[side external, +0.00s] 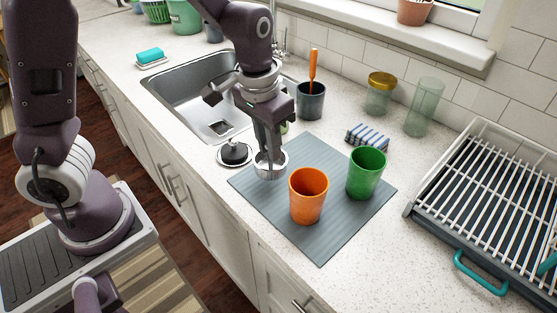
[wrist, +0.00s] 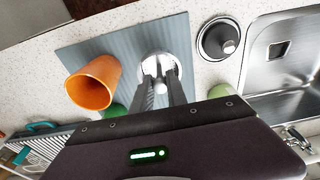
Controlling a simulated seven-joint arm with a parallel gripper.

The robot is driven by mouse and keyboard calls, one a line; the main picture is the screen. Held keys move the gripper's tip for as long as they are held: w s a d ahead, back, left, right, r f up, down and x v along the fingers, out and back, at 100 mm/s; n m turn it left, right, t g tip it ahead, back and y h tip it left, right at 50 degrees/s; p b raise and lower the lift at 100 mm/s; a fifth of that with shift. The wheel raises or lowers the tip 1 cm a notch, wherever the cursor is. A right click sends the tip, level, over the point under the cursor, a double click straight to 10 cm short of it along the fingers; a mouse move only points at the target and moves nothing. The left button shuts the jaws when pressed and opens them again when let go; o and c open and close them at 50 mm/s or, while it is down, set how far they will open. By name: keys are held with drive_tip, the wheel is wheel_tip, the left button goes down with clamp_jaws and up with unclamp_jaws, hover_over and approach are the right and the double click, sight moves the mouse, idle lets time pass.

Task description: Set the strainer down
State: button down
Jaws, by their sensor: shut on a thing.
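The strainer (side external: 270,166) is a small round silver metal basket. My gripper (side external: 268,150) points down and is shut on it, at or just above the left part of the grey ribbed mat (side external: 322,246); I cannot tell whether it touches the mat. In the wrist view, the strainer (wrist: 153,62) shows beyond the fingertips (wrist: 161,84), over the mat (wrist: 97,53). The fingers hide part of it.
An orange cup (side external: 308,196) and a green cup (side external: 366,173) stand on the mat, right of the strainer. A black stopper (side external: 234,153) lies left, beside the sink (side external: 190,95).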

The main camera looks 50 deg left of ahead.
drive_tip(key=shift+f, duration=1.7)
drive_tip(key=shift+f, duration=0.1)
drive_tip(key=c, duration=1.3)
unclamp_jaws()
wheel_tip(320, 180, up, 12)
drive_tip(key=s+f, duration=0.1)
drive_tip(key=s+a+r+t, duration=0.1)
drive_tip(key=s+r, duration=0.1)
drive_tip(key=s, duration=0.3)
drive_tip(key=s+a+r+t, duration=0.1)
drive_tip(key=s+r, duration=0.1)
drive_tip(key=s, duration=0.4)
drive_tip(key=s+a+r+t, duration=0.1)
drive_tip(key=s+r+t, duration=0.1)
drive_tip(key=s, duration=0.3)
drive_tip(key=shift+s+a, duration=0.25)
drive_tip(key=shift+s, duration=0.15)
